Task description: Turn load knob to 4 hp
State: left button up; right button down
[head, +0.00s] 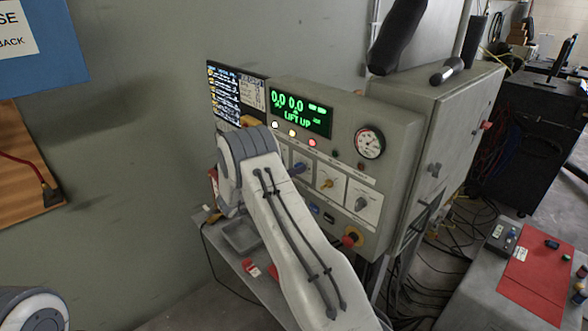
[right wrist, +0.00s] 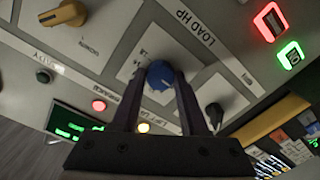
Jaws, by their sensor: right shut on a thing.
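The load knob (right wrist: 159,73) is blue and sits beside the "LOAD HP" label (right wrist: 194,24) in the right wrist view, where the panel appears upside down. My right gripper (right wrist: 161,84) is shut on the knob, one dark finger on each side. The scale marks around it are too small and partly covered, so I cannot read its setting. In the head view, a blue knob (head: 299,168) shows on the grey control panel (head: 345,120), just right of my right arm. That arm hides the right gripper there. My left gripper is not in view.
A yellow knob (head: 326,184) and a grey knob (head: 361,204) sit right of the blue one. A red button (head: 352,237) is lower down. The green display (head: 301,107) reads "LIFT UP". A round gauge (head: 370,142) is at the upper right.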

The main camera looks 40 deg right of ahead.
jog(key=shift+n+p, duration=0.5)
jog(key=shift+n, duration=1)
jog(key=shift+w, duration=0.1)
jog(key=shift+c, duration=2.2)
grip_release()
jog(key=shift+a, duration=0.15)
jog(key=s+a+b, duration=0.1)
jog(key=a+b, duration=0.3)
jog(key=a, duration=0.6)
jog(key=shift+a+r, duration=0.15)
jog(key=shift+r, duration=0.05)
